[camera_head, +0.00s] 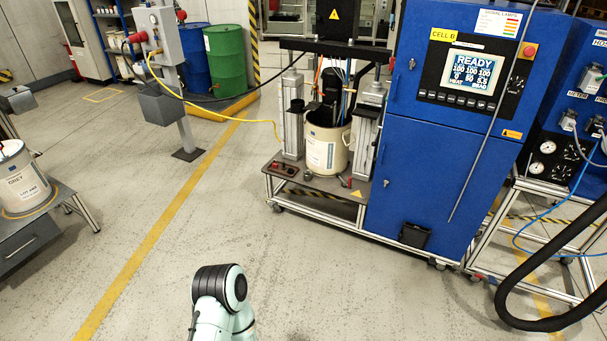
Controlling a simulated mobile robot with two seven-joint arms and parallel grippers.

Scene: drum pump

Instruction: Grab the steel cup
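I cannot make out a steel cup for certain. A small grey cup-like item (308,175) sits on the base of the drum pump, in front of the white pail (326,150), but it is too small to identify. A pale mint arm link of mine with a black joint shows at the bottom middle, over bare floor and well apart from the pump. Neither of my grippers shows in the head view.
A blue cabinet (415,175) with a screen stands right of the pump. A thick black hose (520,318) hangs at lower right. A table (65,195) with a pail (22,180) stands at left. A post (185,125) and green drum (225,60) stand behind. The middle floor is clear.

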